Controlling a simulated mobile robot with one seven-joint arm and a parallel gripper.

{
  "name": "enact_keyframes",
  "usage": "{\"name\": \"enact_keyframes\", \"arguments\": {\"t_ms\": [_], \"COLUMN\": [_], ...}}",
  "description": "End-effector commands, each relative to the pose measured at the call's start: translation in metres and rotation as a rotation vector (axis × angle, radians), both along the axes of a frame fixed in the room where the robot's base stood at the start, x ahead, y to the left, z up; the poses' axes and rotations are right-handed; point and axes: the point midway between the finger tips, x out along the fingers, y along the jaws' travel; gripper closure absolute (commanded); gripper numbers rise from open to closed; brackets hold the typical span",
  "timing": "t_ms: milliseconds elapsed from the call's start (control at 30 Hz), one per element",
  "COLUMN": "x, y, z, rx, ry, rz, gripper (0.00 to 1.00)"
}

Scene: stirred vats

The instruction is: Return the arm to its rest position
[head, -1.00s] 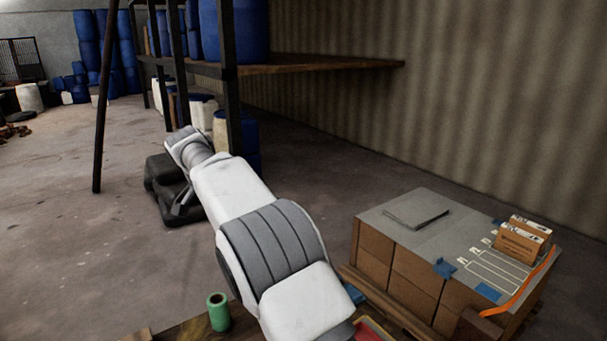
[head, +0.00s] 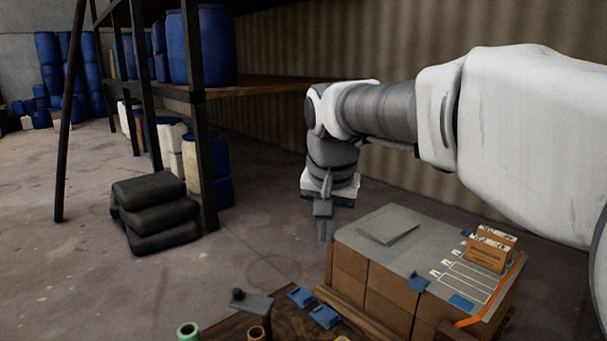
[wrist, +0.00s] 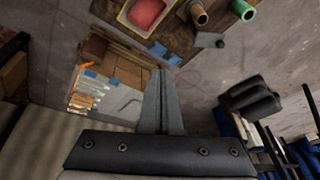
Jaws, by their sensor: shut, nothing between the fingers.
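My gripper (head: 325,232) hangs down at the end of my arm, in the middle of the head view. It is just left of the stack of cartons and in the air. Its fingers are together with nothing between them. In the wrist view the closed fingers (wrist: 160,100) point up the picture. My arm comes in from the right edge of the head view and reaches across to the left, over the cartons.
Cartons (head: 350,262) with a grey top stand on a pallet. A wooden table (head: 285,322) at the front bears a green roll (head: 188,332) and blue pieces (head: 325,316). Black sacks (head: 155,212) lie beside a shelf rack (head: 205,150) with blue drums.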

Motion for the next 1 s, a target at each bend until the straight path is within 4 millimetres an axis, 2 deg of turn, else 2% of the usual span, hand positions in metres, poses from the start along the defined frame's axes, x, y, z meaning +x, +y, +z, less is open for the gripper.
{"name": "enact_keyframes", "arguments": {"t_ms": [33,267,600,800,1000], "x": [-0.014,-0.073,-0.159,-0.193,-0.205], "y": [-0.012,-0.051,-0.088,-0.098,-0.101], "z": [0.002,-0.005,-0.04,-0.064,-0.075], "rx": [0.002,-0.007,-0.058,-0.094,-0.11], "ry": [-0.009,-0.05,-0.12,-0.148,-0.158], "rz": [0.012,0.09,0.193,0.236,0.253], "gripper": [1.0,1.0,1.0,1.0,1.0]}}
